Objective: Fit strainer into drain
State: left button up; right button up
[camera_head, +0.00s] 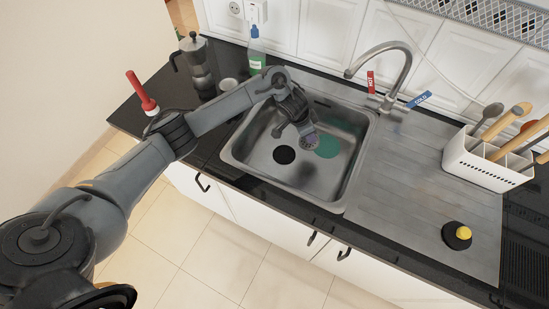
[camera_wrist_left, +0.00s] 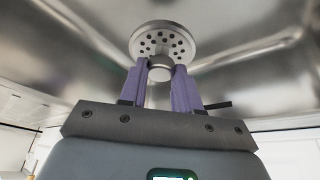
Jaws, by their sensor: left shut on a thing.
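My left gripper (camera_head: 308,137) reaches down into the metal sink (camera_head: 256,161). In the left wrist view its two purple fingers (camera_wrist_left: 160,75) are shut on the knob of the strainer. The strainer (camera_wrist_left: 163,41) is a round metal disc with several small holes, beyond the fingertips. In the head view the strainer (camera_head: 308,146) is small and partly covered by the gripper. The drain (camera_head: 284,155) looks like a dark round opening in the basin floor, just left of and below the gripper. The strainer appears apart from it; its height above the floor is unclear. My right gripper is not in view.
A teal round patch (camera_head: 327,146) lies in the basin right of the gripper. The faucet (camera_head: 388,62) stands behind. A black disc with a yellow knob (camera_head: 457,235) and a utensil holder (camera_head: 480,163) are on the right.

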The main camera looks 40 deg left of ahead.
pick_arm(q)
jog(key=shift+w+d+b, duration=0.8)
jog(key=shift+w+d, duration=0.35)
jog(key=shift+d, duration=0.05)
jog(key=shift+s+a+f, duration=0.1)
jog(key=shift+s+a, duration=0.05)
jog(key=shift+a, duration=0.1)
jog(key=s+a+f, duration=0.2)
jog(key=s+a+f+b, duration=0.1)
jog(key=s+a+f, duration=0.1)
jog(key=s+a, duration=0.1)
jog(key=s+a+f+b, duration=0.1)
jog(key=s+a+f, duration=0.1)
jog(key=a, duration=0.1)
jog(key=shift+s+a+f, duration=0.1)
jog(key=shift+s+a, duration=0.15)
notch_tip(320, 180, down, 4)
jog(key=shift+f+b, duration=0.1)
jog(key=shift+b, duration=0.9)
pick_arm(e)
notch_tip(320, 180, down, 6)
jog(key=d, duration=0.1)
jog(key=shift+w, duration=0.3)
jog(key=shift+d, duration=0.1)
pick_arm(q)
jog(key=o, duration=1)
jog(key=shift+f, duration=0.1)
jog(key=shift+o, duration=0.2)
